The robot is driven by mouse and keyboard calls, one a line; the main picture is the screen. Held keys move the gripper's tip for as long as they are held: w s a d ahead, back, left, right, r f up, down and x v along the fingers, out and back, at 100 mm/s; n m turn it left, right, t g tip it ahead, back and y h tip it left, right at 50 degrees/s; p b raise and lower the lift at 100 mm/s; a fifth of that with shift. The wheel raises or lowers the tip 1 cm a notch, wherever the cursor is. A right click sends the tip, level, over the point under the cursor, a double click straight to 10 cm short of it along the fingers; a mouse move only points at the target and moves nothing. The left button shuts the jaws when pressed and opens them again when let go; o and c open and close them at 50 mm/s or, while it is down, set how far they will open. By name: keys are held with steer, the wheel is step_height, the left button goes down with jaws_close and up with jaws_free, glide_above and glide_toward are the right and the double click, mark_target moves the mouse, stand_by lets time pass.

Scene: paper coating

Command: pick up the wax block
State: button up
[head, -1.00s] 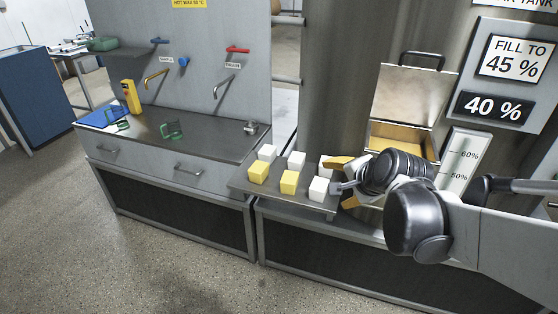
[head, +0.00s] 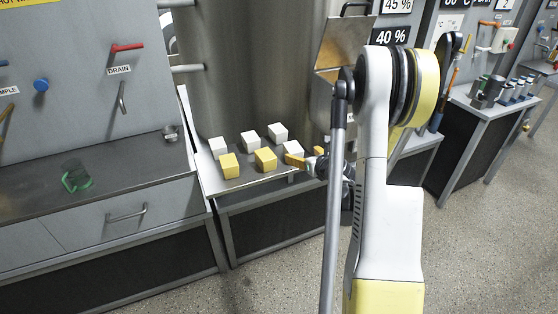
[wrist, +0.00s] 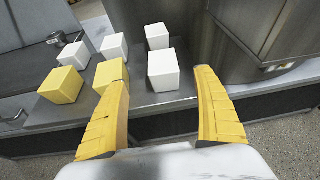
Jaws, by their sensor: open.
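Wax blocks stand in two rows on a metal shelf (head: 248,182). The front row has a yellow block (head: 229,165), another yellow block (head: 265,158) and a white block (head: 293,148) at the right. Behind are three white blocks (head: 250,139). My gripper (head: 305,160) is at the shelf's right end, by the front-row white block. In the wrist view, my gripper (wrist: 161,72) is open, and that white block (wrist: 163,76) shows between its yellow fingertips. Whether a finger touches it, I cannot tell. The left finger overlaps the neighbouring yellow block (wrist: 108,72) in that view.
A big steel tank (head: 255,70) stands right behind the shelf, with an open-lidded hatch (head: 345,45) at its right. A bench with containers (head: 490,95) is at far right.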

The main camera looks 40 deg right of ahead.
mark_target(293, 149)
steer(key=b+x, duration=0.2)
steer(key=x, duration=0.3)
steer(key=b+x, duration=0.2)
steer(key=x, duration=0.3)
steer(key=shift+s+d+f, duration=0.2)
steer(key=shift+s+f, duration=0.05)
steer(key=shift+f, duration=0.15)
steer(key=shift+w+d, duration=0.1)
steer(key=shift+w, duration=0.4)
steer(key=c, duration=1.5)
